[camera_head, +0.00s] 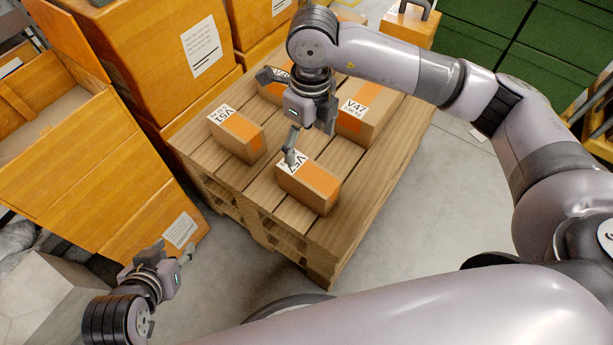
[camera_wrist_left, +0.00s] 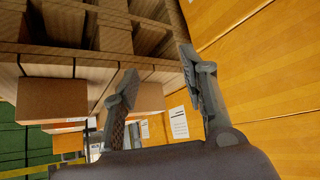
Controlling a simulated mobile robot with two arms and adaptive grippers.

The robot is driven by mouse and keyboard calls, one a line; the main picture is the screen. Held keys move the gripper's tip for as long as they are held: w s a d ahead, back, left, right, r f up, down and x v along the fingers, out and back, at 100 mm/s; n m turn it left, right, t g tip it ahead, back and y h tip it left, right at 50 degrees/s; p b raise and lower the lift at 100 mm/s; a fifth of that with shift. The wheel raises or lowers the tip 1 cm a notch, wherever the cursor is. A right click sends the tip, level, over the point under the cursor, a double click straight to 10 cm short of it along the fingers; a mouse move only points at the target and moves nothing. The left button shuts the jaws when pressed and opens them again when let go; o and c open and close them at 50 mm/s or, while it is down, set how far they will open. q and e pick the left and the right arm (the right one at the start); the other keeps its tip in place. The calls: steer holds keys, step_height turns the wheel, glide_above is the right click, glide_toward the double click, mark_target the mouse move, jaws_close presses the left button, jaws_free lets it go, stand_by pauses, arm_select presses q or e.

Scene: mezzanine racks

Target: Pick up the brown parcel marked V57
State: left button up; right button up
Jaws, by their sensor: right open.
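The brown parcel marked V57 (camera_head: 310,184) lies on the near part of a wooden pallet (camera_head: 335,238) in the head view. It has an orange band and a white label. My right gripper (camera_head: 278,117) is open over the pallet, with one finger over the label end of V57, partly covering the label. Whether that finger touches the parcel I cannot tell. My left gripper (camera_head: 172,254) is open and empty, low in front of the orange crates; its spread fingers show in the left wrist view (camera_wrist_left: 158,75).
Parcel V51 (camera_head: 237,136) is left of V57, V47 (camera_head: 367,115) behind it, and another parcel is partly hidden by my right gripper. Large orange crates (camera_head: 120,140) stand close on the left. Green containers (camera_head: 500,45) are at the back right.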

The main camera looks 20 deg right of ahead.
steer(key=b, duration=0.2)
glide_above(310, 172)
step_height(310, 172, down, 6)
steer(key=shift+d+f, duration=0.1)
step_height(310, 172, down, 5)
steer(key=shift+f+b, duration=0.2)
steer(key=shift+b, duration=0.25)
steer(key=shift+f, duration=0.5)
steer(key=f+b, duration=0.2)
steer(key=f, duration=0.2)
steer(key=shift+a+f, duration=0.1)
steer(key=shift+a, duration=0.1)
steer(key=shift+f, duration=0.2)
arm_select(q)
steer(key=w+d+r+t+h, duration=0.2)
steer(key=w+r+t, duration=0.2)
steer(key=r, duration=0.5)
steer(key=w+d+r+t+h, duration=0.2)
steer(key=w+d+r+t, duration=0.1)
steer(key=r+t, duration=0.6)
steer(key=shift+w+r+m, duration=0.3)
steer(key=shift+w+r, duration=0.25)
steer(key=shift+r, duration=0.15)
arm_select(e)
steer(key=shift+c, duration=0.2)
steer(key=c, duration=1.4)
steer(key=shift+c, duration=0.4)
